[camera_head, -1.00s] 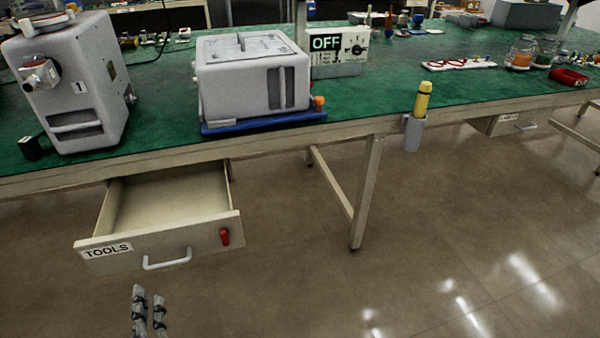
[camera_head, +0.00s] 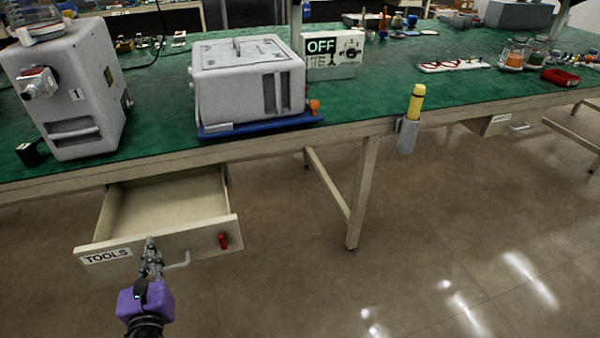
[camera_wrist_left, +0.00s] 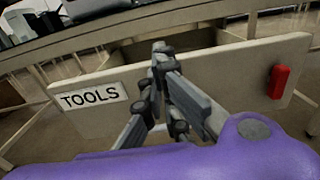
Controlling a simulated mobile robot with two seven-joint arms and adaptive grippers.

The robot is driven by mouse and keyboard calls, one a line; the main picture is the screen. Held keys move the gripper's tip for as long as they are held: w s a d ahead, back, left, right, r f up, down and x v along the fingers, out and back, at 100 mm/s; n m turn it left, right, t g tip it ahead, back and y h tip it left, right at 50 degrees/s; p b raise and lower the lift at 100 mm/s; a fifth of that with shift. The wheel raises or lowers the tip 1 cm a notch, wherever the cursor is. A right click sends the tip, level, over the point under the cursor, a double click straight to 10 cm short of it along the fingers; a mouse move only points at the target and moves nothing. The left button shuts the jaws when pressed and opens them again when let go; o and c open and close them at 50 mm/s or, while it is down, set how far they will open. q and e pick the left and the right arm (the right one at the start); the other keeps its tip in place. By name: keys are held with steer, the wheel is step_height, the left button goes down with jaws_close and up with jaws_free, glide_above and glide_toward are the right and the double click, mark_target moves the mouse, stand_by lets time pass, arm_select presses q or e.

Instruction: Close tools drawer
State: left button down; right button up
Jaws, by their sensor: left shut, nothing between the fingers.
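The tools drawer (camera_head: 205,241) hangs open under the bench, with a "TOOLS" label, a white bar handle (camera_head: 181,262) and a red tag on its front. Its inside, as far as I see it, is empty. My left gripper (camera_head: 150,241) is shut and empty in front of the drawer front, between the label and the handle. In the left wrist view the fingertips (camera_wrist_left: 160,50) overlap the drawer front (camera_wrist_left: 225,75) near its top edge. I cannot tell whether they touch it. My right gripper is not in view.
The green bench (camera_head: 360,100) holds a grey machine (camera_head: 70,90), a grey box unit (camera_head: 245,80) on a blue base and an "OFF" control box (camera_head: 332,52). A bench leg (camera_head: 363,190) stands right of the drawer. The floor (camera_head: 300,285) in front is clear.

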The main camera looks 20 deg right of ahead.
arm_select(q)
steer(key=shift+w, duration=0.85)
steer(key=w+b, duration=0.7)
steer(key=w, duration=1.5)
steer(key=shift+d, duration=0.45)
